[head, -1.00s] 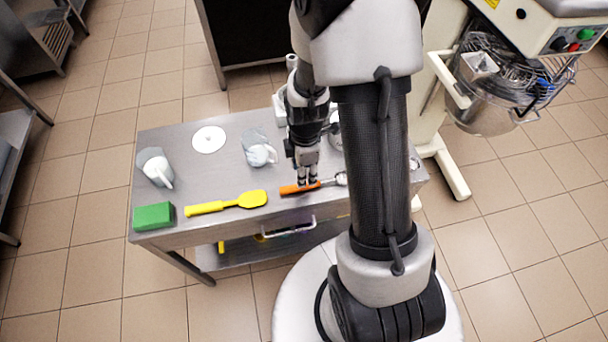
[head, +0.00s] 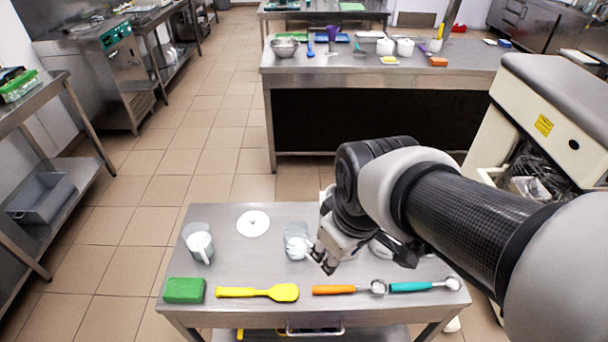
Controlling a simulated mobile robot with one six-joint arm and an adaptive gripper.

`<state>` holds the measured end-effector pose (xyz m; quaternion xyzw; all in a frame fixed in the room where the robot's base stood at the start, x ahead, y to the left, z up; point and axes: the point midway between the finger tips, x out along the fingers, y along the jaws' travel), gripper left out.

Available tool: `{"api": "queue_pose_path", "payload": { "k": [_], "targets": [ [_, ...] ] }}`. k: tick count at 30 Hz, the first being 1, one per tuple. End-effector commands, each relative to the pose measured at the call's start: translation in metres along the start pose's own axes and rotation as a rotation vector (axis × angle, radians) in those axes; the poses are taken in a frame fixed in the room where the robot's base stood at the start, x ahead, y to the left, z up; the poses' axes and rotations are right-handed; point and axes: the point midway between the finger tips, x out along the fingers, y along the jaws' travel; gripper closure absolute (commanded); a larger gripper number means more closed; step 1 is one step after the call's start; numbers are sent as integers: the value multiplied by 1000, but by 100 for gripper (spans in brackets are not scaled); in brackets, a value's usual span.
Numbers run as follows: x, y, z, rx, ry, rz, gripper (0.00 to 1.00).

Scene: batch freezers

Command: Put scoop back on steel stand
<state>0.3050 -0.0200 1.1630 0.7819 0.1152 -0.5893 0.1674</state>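A scoop with an orange handle (head: 334,290) and round metal head lies flat near the front edge of the small steel table (head: 225,262). A second scoop with a teal handle (head: 408,287) lies just right of it. My gripper (head: 325,262) is above the table, behind and apart from the orange handle. It is empty, and its fingertips look apart. No separate steel stand can be made out; my arm covers the table's back right part.
A green sponge (head: 184,290), yellow spatula (head: 258,293), white disc (head: 253,224) and two clear jugs, left (head: 200,246) and middle (head: 297,243), share the table. A cream machine (head: 545,120) stands right. A long counter (head: 400,70) stands behind.

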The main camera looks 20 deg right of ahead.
Motion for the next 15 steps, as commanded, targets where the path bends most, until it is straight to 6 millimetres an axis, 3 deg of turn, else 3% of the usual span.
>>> {"api": "queue_pose_path", "payload": {
  "k": [1, 6, 15],
  "targets": [
    [-17, -8, 6, 74, 35, 12, 62],
    [-48, -28, 28, 297, 99, 16, 62],
    [-58, -37, 40, 414, 126, 10, 62]
  ]
}}
